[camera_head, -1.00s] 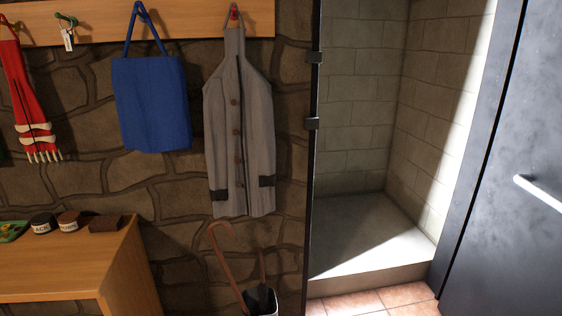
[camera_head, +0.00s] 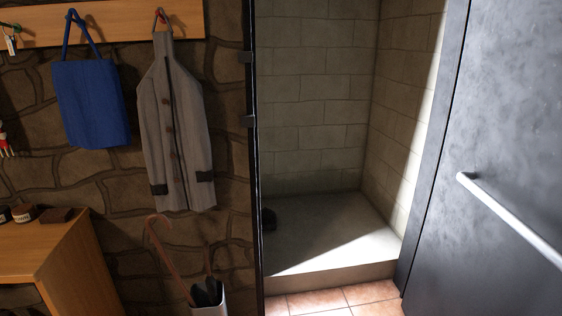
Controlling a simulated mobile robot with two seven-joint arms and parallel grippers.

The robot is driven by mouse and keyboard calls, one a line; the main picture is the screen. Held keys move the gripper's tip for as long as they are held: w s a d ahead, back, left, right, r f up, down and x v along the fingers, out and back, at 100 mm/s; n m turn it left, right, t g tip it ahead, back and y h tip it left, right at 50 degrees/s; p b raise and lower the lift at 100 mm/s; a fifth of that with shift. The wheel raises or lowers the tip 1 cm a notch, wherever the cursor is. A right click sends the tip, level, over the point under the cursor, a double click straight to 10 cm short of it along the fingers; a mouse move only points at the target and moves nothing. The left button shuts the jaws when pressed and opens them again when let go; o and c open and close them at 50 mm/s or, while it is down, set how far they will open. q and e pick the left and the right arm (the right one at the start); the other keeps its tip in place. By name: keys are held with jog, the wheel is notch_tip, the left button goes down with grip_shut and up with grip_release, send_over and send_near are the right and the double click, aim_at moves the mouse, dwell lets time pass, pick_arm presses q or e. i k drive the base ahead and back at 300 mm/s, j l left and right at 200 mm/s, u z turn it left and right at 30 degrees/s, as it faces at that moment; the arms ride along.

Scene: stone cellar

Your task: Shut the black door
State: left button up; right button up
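The black door (camera_head: 500,130) stands open at the right of the head view, hiding what lies behind it. A pale metal bar handle (camera_head: 515,220) runs slantwise across its face. The doorway beside it opens onto a small block-walled recess with a raised stone floor (camera_head: 330,235). A dark frame post (camera_head: 253,160) with latch or hinge pieces edges the opening on the left. Neither of my grippers shows in the view.
A grey coat (camera_head: 172,130) and a blue bag (camera_head: 92,103) hang from a wooden rail on the left wall. A wooden bench (camera_head: 50,255) and a stand with a cane (camera_head: 208,298) are below. Tiled floor (camera_head: 345,298) fronts the doorway.

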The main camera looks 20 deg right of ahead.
aim_at(490, 244)
jog(key=k+l, duration=0.1)
jog(key=l, duration=0.3)
jog(key=k+l, duration=0.15)
jog(key=l, duration=0.25)
jog(key=k+l+z, duration=0.1)
jog(key=l, duration=0.3)
jog(key=k+l, duration=0.1)
jog(key=l, duration=0.35)
jog(key=k+l, duration=0.1)
jog(key=l, duration=0.3)
jog(key=l+z, duration=0.15)
jog(key=l, duration=1.95)
